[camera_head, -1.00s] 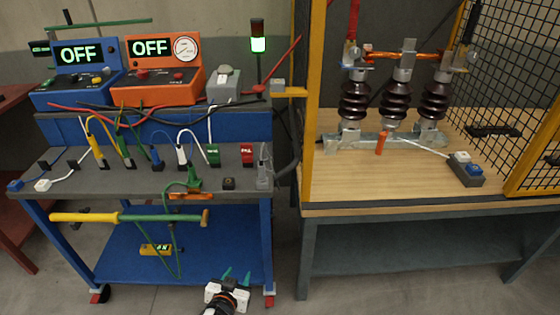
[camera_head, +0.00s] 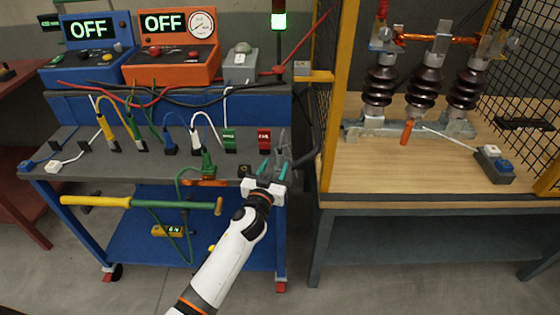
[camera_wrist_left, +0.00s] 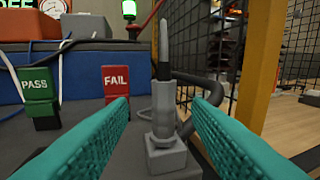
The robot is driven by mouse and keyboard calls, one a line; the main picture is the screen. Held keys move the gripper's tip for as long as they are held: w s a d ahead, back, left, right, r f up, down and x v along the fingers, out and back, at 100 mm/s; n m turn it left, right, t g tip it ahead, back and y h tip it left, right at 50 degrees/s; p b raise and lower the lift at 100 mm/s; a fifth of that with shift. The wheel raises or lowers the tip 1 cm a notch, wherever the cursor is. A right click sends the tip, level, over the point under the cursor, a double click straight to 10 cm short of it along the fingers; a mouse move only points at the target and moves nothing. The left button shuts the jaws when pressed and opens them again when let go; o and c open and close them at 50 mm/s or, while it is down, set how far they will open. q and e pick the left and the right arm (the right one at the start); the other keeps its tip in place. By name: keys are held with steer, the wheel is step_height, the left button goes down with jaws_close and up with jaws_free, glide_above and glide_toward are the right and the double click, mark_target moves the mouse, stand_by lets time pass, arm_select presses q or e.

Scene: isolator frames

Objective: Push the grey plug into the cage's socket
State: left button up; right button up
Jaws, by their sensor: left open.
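The grey plug (camera_head: 284,148) stands upright in a small grey block at the right end of the cart top. My left gripper (camera_head: 273,170) is open with teal fingers pointing at the plug. In the wrist view the plug stands ahead, between the two fingers, with gaps on both sides. A small grey box on a yellow bracket (camera_head: 302,68) at the cage post may be the cage's socket; its opening cannot be made out. My right gripper is out of view.
The red FAIL block (camera_wrist_left: 116,82) and green PASS block (camera_wrist_left: 39,98) stand left of the plug. The yellow cage post (camera_head: 334,110) rises to the right, beside a wooden table (camera_head: 385,178) with brown insulators. A dark cable curves behind the plug.

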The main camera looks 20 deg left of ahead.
mark_target(279, 160)
arm_select(q)
steer(key=w, duration=0.4)
steer(key=shift+d+r, duration=0.1)
steer(key=shift+d, duration=0.1)
steer(key=shift+w, duration=0.35)
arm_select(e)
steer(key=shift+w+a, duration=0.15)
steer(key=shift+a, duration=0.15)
arm_select(q)
steer(key=shift+s, duration=0.1)
